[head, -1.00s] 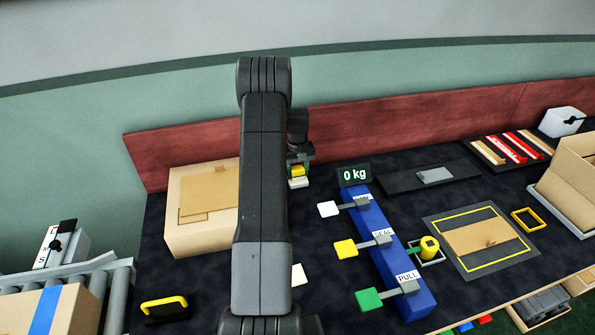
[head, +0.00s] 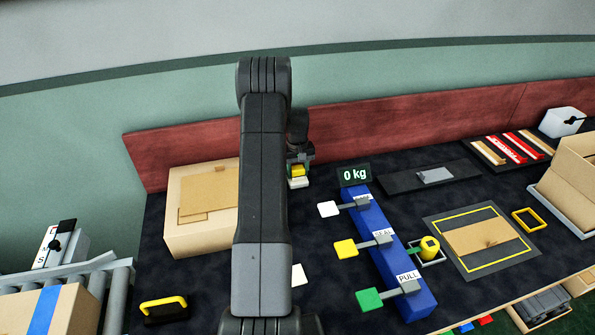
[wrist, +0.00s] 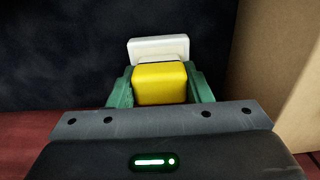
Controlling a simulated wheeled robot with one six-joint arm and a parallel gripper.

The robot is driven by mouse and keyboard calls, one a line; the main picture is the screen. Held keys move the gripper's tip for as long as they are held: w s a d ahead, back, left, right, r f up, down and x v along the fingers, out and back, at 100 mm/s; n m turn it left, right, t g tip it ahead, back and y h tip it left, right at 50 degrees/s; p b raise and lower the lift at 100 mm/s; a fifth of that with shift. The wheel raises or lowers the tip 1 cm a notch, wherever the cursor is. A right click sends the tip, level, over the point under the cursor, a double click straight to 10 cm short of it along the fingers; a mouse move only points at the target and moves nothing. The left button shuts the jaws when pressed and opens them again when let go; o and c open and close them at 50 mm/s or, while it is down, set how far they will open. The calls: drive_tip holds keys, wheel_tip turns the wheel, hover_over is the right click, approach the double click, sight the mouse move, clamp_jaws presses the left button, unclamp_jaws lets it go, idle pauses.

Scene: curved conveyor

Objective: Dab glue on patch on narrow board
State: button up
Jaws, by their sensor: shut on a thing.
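My gripper (head: 298,165) is at the back of the bench, just right of the large cardboard box. Its green fingers (wrist: 120,88) are shut on a yellow block (wrist: 160,83) with a white flat piece (wrist: 158,48) at its far end. In the head view the yellow block (head: 297,171) shows partly between the fingers, with the white piece below it. A tan board (head: 480,238) lies on a yellow-outlined mat (head: 465,264) at the right, well away from my gripper. A small piece on it may be a patch; I cannot tell.
The cardboard box (head: 200,240) stands close beside my gripper. A blue block with levers (head: 405,290) and a yellow round pot (head: 429,246) are between my arm and the mat. A yellow frame (head: 528,219) and an open carton (head: 575,190) are further right.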

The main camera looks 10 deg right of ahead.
sight(298, 167)
drive_tip(key=shift+r+p, duration=1.45)
drive_tip(key=shift+r, duration=2)
